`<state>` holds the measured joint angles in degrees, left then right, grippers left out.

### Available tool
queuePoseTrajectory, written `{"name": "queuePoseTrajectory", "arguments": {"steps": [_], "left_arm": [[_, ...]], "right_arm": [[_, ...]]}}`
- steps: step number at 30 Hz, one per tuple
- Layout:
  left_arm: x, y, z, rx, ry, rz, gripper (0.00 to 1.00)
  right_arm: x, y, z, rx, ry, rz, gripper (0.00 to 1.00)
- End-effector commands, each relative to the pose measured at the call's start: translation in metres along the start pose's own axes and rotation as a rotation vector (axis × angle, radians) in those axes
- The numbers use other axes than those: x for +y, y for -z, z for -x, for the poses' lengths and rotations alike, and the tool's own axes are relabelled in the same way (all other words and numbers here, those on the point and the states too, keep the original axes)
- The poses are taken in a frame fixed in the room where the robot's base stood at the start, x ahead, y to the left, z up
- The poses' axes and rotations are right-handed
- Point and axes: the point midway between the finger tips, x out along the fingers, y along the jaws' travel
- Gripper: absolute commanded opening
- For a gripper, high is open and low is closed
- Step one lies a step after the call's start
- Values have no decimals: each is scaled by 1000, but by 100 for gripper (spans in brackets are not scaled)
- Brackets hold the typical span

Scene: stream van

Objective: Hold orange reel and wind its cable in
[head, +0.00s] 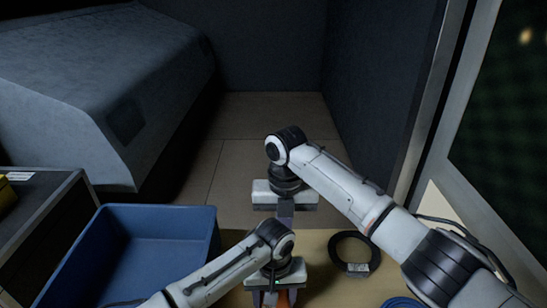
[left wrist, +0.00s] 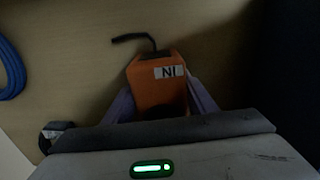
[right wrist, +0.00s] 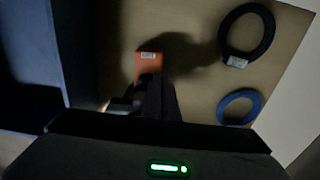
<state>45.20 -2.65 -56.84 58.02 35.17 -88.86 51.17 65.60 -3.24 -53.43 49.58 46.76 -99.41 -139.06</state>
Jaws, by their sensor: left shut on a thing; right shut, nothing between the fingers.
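The orange reel (left wrist: 157,90) with a white label is between the fingers of my left gripper (left wrist: 160,105) in the left wrist view. A short black cable end (left wrist: 132,37) sticks out from its far side. In the head view only a sliver of orange (head: 283,299) shows below my left gripper (head: 270,298). My right gripper (head: 285,220) points down just beyond the left one, shut and empty. In the right wrist view the reel (right wrist: 148,62) shows beyond the dark fingers of my right gripper (right wrist: 160,98); I cannot tell whether they touch it.
A black cable coil (head: 343,264) with a white tag and a blue coil (head: 403,302) lie on the wooden table (head: 325,290), right of the grippers. A blue bin (head: 205,232) stands at the left.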

Motion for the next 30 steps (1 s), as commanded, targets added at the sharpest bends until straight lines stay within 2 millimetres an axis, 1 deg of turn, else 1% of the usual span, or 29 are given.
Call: {"name": "queuePoseTrajectory", "arguments": {"steps": [5,12,16,20,30], "left_arm": [[1,0,1,2,-2,-1,20],[1,0,1,1,-2,-1,20],[1,0,1,1,-2,-1,20],[1,0,1,2,-2,-1,20],[1,0,1,2,-2,-1,20]], "right_arm": [[2,0,1,0,-1,1,0],[38,-2,8,2,0,6,0],[47,-3,8,0,1,0,0],[47,-3,-3,2,0,-2,0],[48,-3,-44,2,-2,-3,0]]}}
